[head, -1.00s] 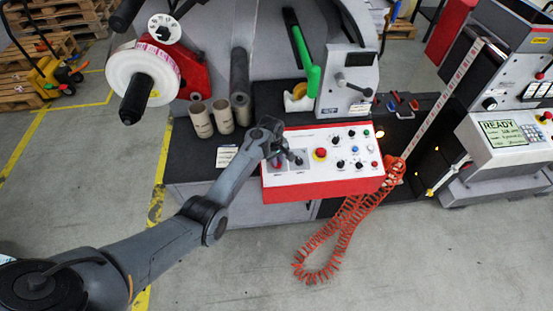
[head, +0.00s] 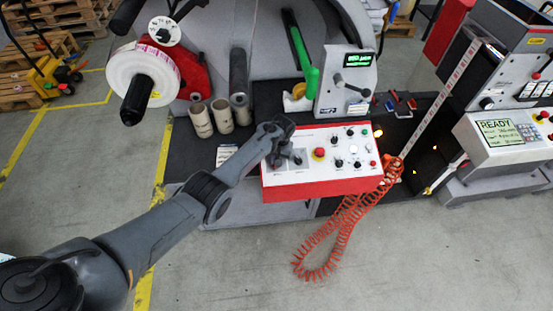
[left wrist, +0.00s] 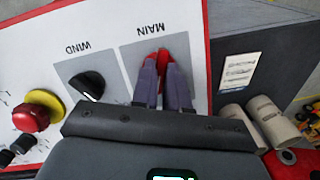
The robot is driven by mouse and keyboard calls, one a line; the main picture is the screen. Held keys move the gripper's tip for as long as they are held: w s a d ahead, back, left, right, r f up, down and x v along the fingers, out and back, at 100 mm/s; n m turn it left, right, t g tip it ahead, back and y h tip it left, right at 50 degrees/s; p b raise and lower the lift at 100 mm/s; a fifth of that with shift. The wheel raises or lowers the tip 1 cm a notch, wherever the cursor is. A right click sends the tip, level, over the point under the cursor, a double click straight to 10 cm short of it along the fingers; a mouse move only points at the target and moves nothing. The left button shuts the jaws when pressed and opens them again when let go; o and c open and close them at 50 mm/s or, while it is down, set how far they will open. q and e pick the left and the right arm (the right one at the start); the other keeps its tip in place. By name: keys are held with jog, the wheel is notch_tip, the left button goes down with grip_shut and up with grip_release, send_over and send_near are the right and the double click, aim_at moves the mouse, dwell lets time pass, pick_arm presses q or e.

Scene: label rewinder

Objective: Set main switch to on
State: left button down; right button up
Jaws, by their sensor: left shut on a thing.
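The control panel (head: 285,181) is white with a red edge and faces up. In the left wrist view, the main switch (left wrist: 163,56) is a red knob on a grey plate labelled MAIN, which appears upside down. My left gripper (left wrist: 162,72) is shut on the knob, with its fingers on either side and the red showing between and just beyond the tips. The fingers hide most of the knob, so its exact setting is hard to read. In the head view my left gripper (head: 286,159) is at the panel's left end. My right gripper is not in view.
The black WIND knob (left wrist: 88,84) and a red emergency button (left wrist: 32,118) sit beside the main switch. A display unit (head: 348,78) behind the panel shows lit green text. Cardboard cores (head: 222,116) stand left of the panel. A coiled orange cord (head: 325,245) hangs in front.

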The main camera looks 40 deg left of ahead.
pick_arm(q)
jog(key=shift+m, duration=0.6)
jog(key=c, duration=1.1)
grip_release()
jog(key=shift+c, duration=0.2)
notch_tip(320, 180, up, 11)
jog(key=d+p, duration=0.1)
jog(key=p, duration=0.1)
jog(key=shift+w+d+f+p, duration=0.2)
jog(key=shift+d+p, duration=0.05)
jog(key=shift+p, duration=0.15)
